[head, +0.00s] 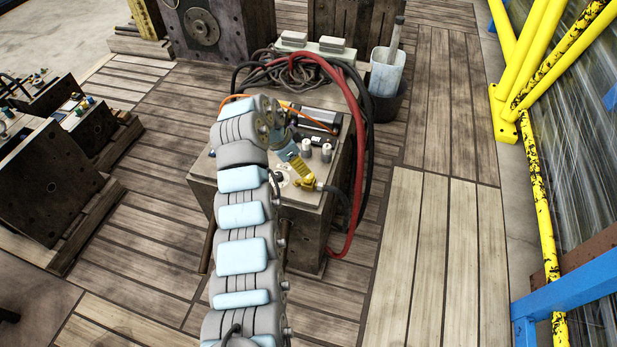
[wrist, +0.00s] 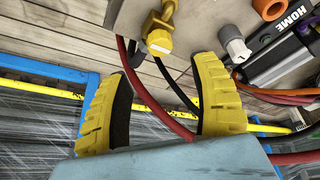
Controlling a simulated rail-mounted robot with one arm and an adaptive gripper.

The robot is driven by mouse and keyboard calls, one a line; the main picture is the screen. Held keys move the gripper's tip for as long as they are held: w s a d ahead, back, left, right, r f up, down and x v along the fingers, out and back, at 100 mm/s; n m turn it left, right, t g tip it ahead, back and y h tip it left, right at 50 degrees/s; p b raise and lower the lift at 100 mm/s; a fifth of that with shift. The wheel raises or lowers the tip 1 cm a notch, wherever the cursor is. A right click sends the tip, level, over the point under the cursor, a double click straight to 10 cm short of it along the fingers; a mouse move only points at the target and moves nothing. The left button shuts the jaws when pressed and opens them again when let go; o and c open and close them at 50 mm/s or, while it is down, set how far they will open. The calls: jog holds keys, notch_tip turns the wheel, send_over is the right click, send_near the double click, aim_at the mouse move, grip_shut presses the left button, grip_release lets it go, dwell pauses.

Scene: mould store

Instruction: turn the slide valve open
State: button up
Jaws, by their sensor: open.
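My gripper (wrist: 165,68) is open, with its two ribbed yellow fingers and black pads spread apart and nothing between the pads. In the wrist view, a yellow fitting (wrist: 160,38) with a pale square end stands just beyond the fingertips, at the edge of a block. It looks like the slide valve, but its open or closed setting cannot be read. In the head view, my gripper's yellow end (head: 299,174) is low over the top of the dark mould block (head: 318,232). There the gripper and yellow fitting overlap and are hard to tell apart.
A black cylinder marked HOME (wrist: 280,55) and a grey knob (wrist: 236,48) lie right of the fitting. Red hoses (head: 360,150) and black hoses loop over the block's right side. A bucket (head: 387,72) stands behind. Bare floor boards (head: 430,260) lie to the right.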

aim_at(309, 178)
jog(key=b+x, duration=0.2)
jog(key=x, duration=0.7)
jog(key=shift+b, duration=0.4)
jog(key=shift+w+r, duration=0.1)
grip_shut()
